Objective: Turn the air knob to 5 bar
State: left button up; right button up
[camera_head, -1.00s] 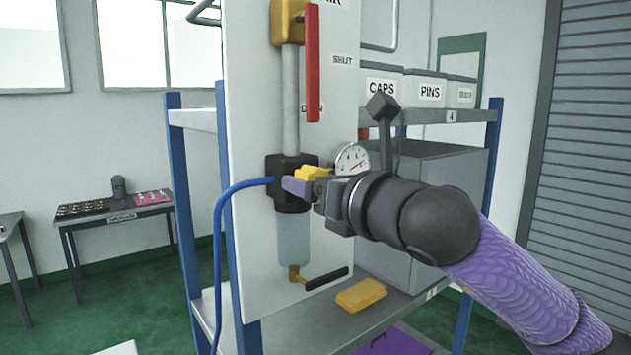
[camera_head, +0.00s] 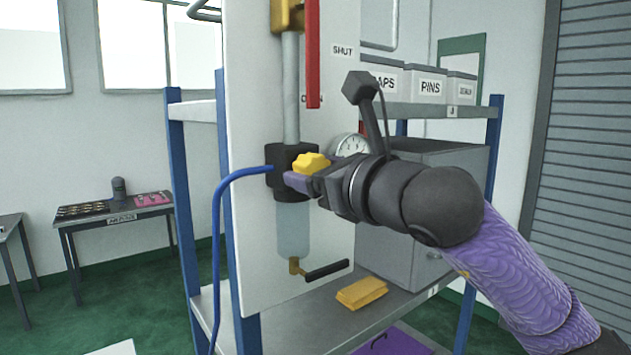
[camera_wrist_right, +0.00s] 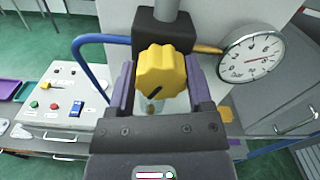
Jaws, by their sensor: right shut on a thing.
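The yellow lobed air knob (camera_head: 311,163) sits on the front of the black regulator (camera_head: 285,185) on the white panel. It also shows in the right wrist view (camera_wrist_right: 166,75), with a dark pointer mark on its face. My right gripper (camera_head: 300,181) has its purple fingers on either side of the knob and is shut on it. The gauge (camera_head: 350,146) is partly covered by my gripper in the head view. My left gripper is out of view.
A blue hose (camera_head: 218,215) runs from the regulator's left side. A red lever (camera_head: 313,60) hangs above. A clear bowl (camera_head: 293,230) and a black-handled drain (camera_head: 327,270) are below. A shelf with labelled bins (camera_head: 426,82) stands behind my arm.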

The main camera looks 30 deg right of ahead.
jog(key=n+b, duration=0.1)
jog(key=n, duration=0.4)
jog(key=shift+n+b, duration=0.3)
jog(key=n, duration=0.5)
jog(key=shift+b, duration=0.35)
jog(key=shift+n, duration=0.3)
jog(key=o, duration=1.3)
jog(key=shift+c, duration=0.2)
jog(key=s+b, duration=0.4)
jog(key=s, duration=0.6)
jog(key=shift+d, duration=0.4)
